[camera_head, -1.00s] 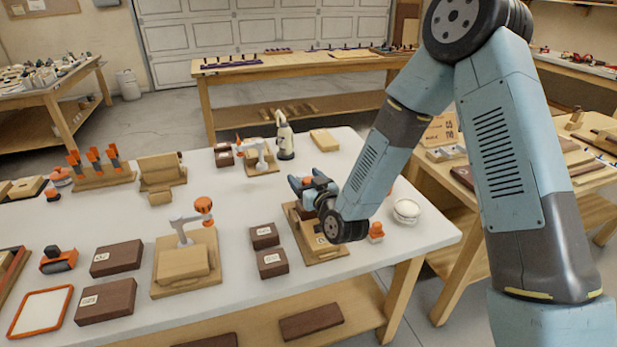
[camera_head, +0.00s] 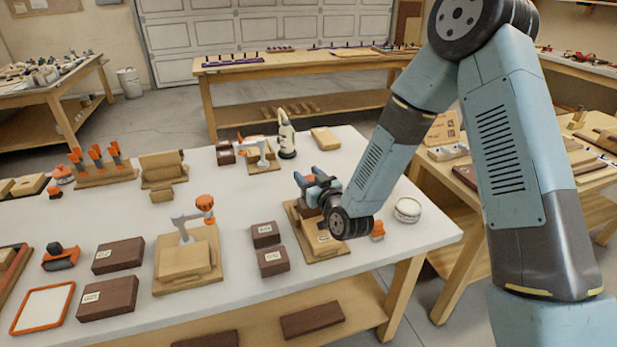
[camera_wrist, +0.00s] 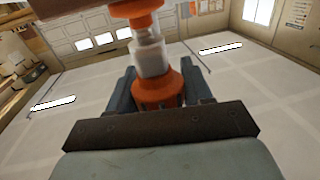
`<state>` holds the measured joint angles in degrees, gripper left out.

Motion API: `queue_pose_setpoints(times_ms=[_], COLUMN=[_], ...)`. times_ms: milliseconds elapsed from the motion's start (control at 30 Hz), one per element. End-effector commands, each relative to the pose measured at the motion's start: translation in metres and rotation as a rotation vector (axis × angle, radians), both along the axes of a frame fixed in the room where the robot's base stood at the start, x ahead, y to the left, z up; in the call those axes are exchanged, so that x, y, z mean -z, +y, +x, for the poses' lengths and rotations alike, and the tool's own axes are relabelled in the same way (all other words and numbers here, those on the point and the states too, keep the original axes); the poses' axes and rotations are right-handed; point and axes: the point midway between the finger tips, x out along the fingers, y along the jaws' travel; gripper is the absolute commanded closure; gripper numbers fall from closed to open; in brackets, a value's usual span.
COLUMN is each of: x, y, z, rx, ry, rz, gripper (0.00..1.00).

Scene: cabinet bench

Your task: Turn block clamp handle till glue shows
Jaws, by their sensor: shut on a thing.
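My gripper (camera_head: 312,183) is at the right part of the white bench, over a wooden board (camera_head: 328,244) with a dark block on it. In the wrist view the gripper fingers (camera_wrist: 158,92) are closed around the orange clamp handle (camera_wrist: 158,88). A pale spindle (camera_wrist: 151,58) runs from the handle to another orange part (camera_wrist: 135,8) at the top. In the head view my gripper and wrist hide most of this clamp. Whether glue shows at the joint cannot be seen.
Two dark labelled blocks (camera_head: 271,262) lie left of the board. Another clamp (camera_head: 190,225) with an orange handle stands on a board further left. A round white tub (camera_head: 407,210) and a small orange item (camera_head: 377,230) are to the right. A white bottle (camera_head: 286,135) stands behind.

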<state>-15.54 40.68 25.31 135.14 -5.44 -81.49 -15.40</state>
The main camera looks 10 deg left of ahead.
Motion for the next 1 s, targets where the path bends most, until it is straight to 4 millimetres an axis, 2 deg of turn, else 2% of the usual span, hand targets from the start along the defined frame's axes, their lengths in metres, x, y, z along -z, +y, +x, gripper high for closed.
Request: queue_pose_setpoints(times_ms=[600,1000], x=[-0.0013,-0.0010], y=[0.0035,0.0042], z=[-0.0018,-0.0037], rx=[-0.326,-0.384], ry=[-0.004,-0.003], rz=[0.002,0.000], gripper=[0.81,0.81])
